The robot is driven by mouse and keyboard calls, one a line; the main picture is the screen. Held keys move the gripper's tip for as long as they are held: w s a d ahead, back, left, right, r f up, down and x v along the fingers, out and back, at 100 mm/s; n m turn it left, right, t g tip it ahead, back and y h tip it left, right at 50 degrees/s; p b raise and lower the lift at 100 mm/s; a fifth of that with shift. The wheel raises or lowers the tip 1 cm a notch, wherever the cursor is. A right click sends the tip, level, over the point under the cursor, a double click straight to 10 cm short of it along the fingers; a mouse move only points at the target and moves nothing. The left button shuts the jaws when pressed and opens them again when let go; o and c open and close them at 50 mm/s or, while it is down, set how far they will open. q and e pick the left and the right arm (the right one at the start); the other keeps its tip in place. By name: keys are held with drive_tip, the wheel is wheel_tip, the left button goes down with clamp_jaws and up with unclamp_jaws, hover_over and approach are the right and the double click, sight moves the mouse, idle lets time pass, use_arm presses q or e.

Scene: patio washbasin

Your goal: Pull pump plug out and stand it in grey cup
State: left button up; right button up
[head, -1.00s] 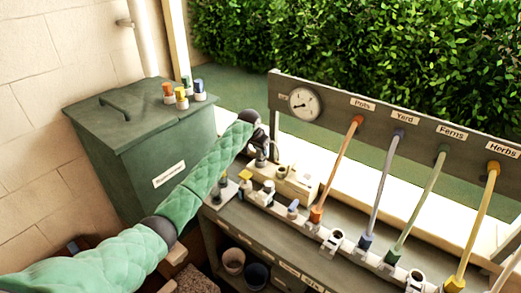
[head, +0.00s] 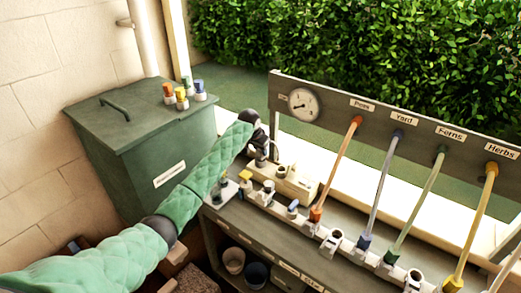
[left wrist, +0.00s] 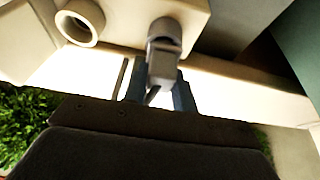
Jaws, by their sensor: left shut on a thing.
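The pump is a cream box (head: 298,184) at the back left of the bench, with a round open socket on top. My left gripper (head: 259,160) points down at the pump's left end. In the left wrist view the gripper (left wrist: 160,92) is shut on a grey plug (left wrist: 164,45). The plug's round end is at the cream pump body (left wrist: 120,22), beside an open ring socket; I cannot tell how deep it sits. A light grey cup (head: 234,261) stands on the shelf below the bench. My right gripper is not in view.
A dark blue cup (head: 256,273) stands beside the grey cup. A white rail with sockets and coloured hose plugs (head: 316,214) runs along the bench. Labelled hoses hang from the back board (head: 430,125). A green bin (head: 150,150) stands left, with small coloured plugs on its lid.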

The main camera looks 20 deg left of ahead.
use_arm(q)
drive_tip(key=shift+f, duration=0.55)
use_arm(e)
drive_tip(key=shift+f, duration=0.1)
use_arm(q)
drive_tip(key=o, duration=0.7)
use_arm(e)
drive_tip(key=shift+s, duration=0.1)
